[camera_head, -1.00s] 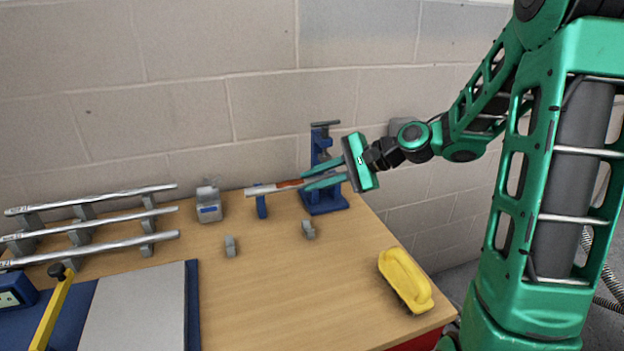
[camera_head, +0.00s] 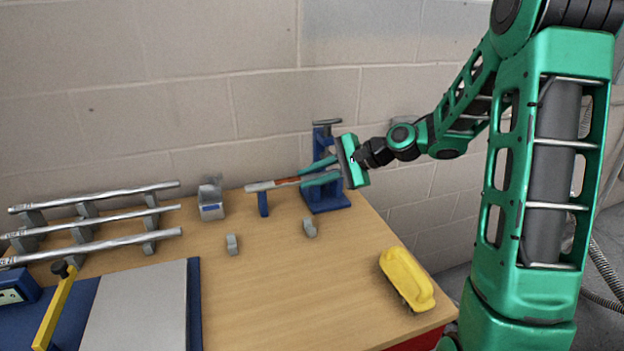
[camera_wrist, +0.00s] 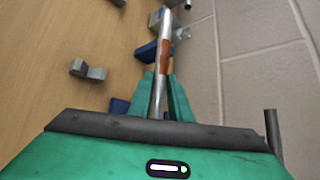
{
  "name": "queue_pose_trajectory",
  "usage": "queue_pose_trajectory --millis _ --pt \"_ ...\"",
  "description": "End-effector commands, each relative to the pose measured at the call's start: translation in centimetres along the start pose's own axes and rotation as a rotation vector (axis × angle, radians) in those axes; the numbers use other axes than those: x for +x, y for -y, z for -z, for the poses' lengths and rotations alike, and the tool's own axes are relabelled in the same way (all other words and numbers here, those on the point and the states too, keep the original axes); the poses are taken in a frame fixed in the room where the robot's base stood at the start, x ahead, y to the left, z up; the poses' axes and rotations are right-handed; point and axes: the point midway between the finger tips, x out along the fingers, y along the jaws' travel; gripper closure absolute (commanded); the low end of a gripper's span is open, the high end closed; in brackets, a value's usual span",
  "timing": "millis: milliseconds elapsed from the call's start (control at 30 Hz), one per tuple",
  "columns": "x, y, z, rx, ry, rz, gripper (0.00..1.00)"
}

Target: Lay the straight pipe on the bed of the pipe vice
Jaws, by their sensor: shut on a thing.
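The straight pipe (camera_head: 262,186) is silvery with an orange-brown band. My gripper (camera_head: 302,179) is shut on it near its right part, and the pipe lies roughly level, pointing left. The pipe vice (camera_head: 327,197) is blue, with an upright frame and a screw handle on top, at the back right of the bench. My fingers overlap the vice in the head view and hide part of its bed. A blue support post (camera_head: 263,205) stands under the pipe's left part; I cannot tell whether they touch. In the wrist view the pipe (camera_wrist: 165,28) runs away between my fingers.
A grey block-like fitting (camera_head: 211,206) stands left of the post. Two small grey pieces (camera_head: 232,244) (camera_head: 310,228) stand in front. A rack of long pipes (camera_head: 95,220) is at left, a yellow-handled tool (camera_head: 406,278) at right. The wall is close behind. The middle of the bench is clear.

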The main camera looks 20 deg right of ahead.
Motion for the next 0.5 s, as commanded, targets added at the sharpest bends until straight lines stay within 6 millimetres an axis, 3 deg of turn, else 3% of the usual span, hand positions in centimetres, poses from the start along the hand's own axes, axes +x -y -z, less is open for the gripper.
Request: queue_pose_trajectory --millis 500 --pt "1.6 2.6 1.9 0.000 -0.001 0.002 1.00"
